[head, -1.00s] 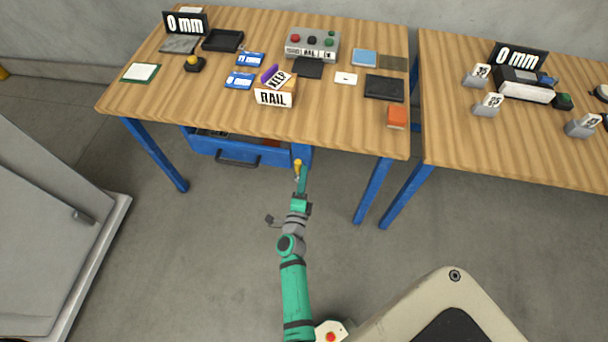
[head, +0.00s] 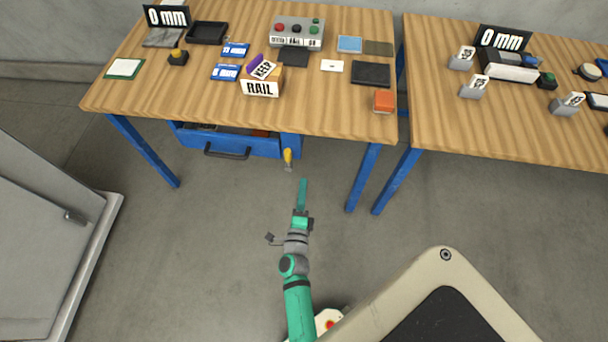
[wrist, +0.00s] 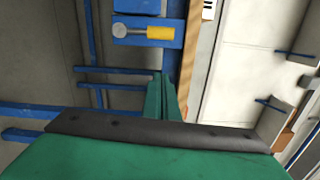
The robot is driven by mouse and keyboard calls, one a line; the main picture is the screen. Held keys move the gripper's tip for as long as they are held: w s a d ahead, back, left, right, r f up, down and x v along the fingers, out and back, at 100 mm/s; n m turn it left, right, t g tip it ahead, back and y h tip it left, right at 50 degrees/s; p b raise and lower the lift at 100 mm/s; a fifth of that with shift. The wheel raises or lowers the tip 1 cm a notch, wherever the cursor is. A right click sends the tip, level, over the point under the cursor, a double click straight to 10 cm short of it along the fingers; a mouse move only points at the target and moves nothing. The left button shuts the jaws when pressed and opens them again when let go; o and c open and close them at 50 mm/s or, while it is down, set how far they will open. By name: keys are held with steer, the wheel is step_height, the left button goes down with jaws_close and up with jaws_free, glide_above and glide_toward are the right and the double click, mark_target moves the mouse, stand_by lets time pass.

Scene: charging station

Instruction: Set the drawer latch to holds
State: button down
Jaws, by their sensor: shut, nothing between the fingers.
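The blue drawer (head: 228,144) sits under the left table's front edge, with a dark handle (head: 227,153); it stands partly out, and items show inside. The latch (head: 288,158) is a yellow grip at the drawer's right end, hanging roughly downward in the head view. In the wrist view the latch's yellow grip (wrist: 160,33) lies sideways on a blue plate, joined to a grey round pivot and rod. My gripper (head: 303,182) is shut and empty. It is below and slightly right of the latch in the head view, apart from it. Its green fingers also show in the wrist view (wrist: 162,98).
On the left table (head: 200,105) stand a RAIL box (head: 262,87), a button box (head: 297,33) and an orange block (head: 383,101). Blue table legs (head: 364,178) flank the drawer. A grey cabinet (head: 50,240) stands at left.

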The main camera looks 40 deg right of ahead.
steer(key=shift+v, duration=1.15)
steer(key=s+a+r+n+t+y, duration=0.1)
steer(key=s+a+r+n+y, duration=0.5)
steer(key=s+a+n, duration=0.5)
steer(key=s+a+r+n+t+y, duration=0.1)
steer(key=s+a+r+n+y, duration=0.5)
steer(key=s+a+r+n, duration=0.4)
steer(key=a+n, duration=0.4)
steer(key=n, duration=0.2)
steer(key=shift+s+r, duration=0.2)
steer(key=shift+s, duration=0.2)
